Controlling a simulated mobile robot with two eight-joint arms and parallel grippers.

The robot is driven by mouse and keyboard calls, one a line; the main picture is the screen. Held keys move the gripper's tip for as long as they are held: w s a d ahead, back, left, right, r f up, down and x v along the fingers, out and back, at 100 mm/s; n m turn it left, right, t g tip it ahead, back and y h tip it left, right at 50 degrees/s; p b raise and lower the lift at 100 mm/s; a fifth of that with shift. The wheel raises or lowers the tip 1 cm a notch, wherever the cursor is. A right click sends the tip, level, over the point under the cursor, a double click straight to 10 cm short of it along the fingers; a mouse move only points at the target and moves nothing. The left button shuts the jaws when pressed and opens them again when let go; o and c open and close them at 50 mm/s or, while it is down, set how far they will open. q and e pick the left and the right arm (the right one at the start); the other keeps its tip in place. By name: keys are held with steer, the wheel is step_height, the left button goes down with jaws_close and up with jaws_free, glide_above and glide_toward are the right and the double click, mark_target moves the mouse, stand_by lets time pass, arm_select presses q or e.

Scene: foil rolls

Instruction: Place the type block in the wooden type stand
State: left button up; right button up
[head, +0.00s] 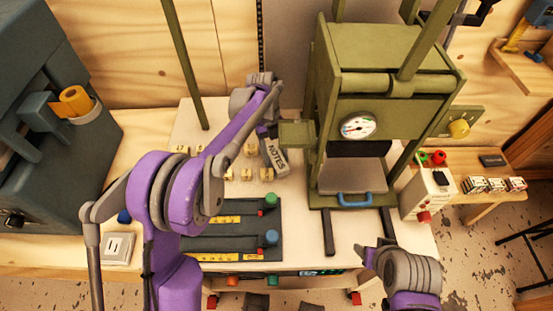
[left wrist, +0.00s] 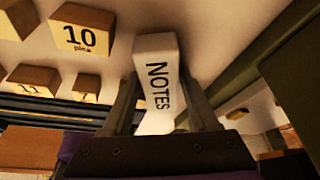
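A pale grey block lettered NOTES (head: 274,157) is at the end of my left gripper (head: 268,131), over the table left of the green press. In the left wrist view the NOTES block (left wrist: 157,80) fills the space between the two fingers of my left gripper (left wrist: 160,112), which is shut on it. Small wooden pieces stand on the table; one marked 10 pica (left wrist: 82,36) is left of the block in the left wrist view. I cannot tell which is the type stand. My right gripper (head: 372,256) is at the lower right, its fingers unclear.
The green press (head: 380,85) with a gauge stands right of the held block. A dark tray with yellow scales (head: 225,243) lies in front. A dark blue-grey machine (head: 45,120) fills the left. A white control box (head: 425,190) stands at the right.

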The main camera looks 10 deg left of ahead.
arm_select(q)
jaws_close()
